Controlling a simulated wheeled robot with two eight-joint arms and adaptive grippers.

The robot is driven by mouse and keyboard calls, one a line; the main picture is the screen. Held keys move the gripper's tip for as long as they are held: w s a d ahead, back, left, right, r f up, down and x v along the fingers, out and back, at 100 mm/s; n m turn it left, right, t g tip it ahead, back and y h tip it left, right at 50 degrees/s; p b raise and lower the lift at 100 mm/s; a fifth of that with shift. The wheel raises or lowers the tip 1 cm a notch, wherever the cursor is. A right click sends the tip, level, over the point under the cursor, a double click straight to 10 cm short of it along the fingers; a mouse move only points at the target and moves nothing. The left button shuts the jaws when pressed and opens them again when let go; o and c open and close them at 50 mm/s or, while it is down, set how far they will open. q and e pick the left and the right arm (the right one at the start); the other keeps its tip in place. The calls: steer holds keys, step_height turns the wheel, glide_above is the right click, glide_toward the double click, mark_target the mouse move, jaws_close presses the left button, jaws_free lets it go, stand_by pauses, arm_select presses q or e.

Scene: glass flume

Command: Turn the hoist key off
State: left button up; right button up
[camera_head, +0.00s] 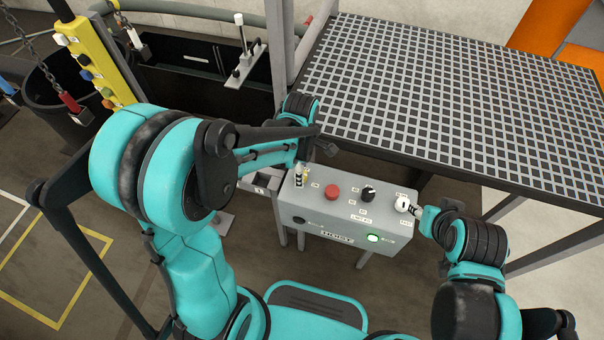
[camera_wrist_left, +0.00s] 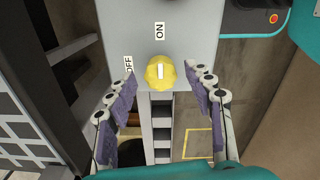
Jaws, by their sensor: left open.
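The grey hoist control box (camera_head: 345,222) stands below the front edge of the grated table. The hoist key is a round yellow knob (camera_wrist_left: 161,72) with a white bar. The bar stands upright in the left wrist view, in line with the ON label (camera_wrist_left: 159,30); the OFF label (camera_wrist_left: 128,66) is to its left. My left gripper (camera_wrist_left: 165,105) is open, with one finger on each side of the knob and gaps between. In the head view my left gripper (camera_head: 300,172) is over the box's left end. My right gripper (camera_head: 424,211) is beside a white round knob (camera_head: 402,203); its fingers are too small to judge.
The box carries a red button (camera_head: 332,191), a black knob (camera_head: 369,193) and a lit green lamp (camera_head: 373,238). The grated table (camera_head: 460,100) lies behind it. A yellow rack (camera_head: 95,58) and a black bin (camera_head: 62,88) stand at the upper left.

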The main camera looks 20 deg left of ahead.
arm_select(q)
steer(key=shift+f, duration=0.5)
steer(key=c, duration=1.2)
steer(key=shift+o, duration=0.2)
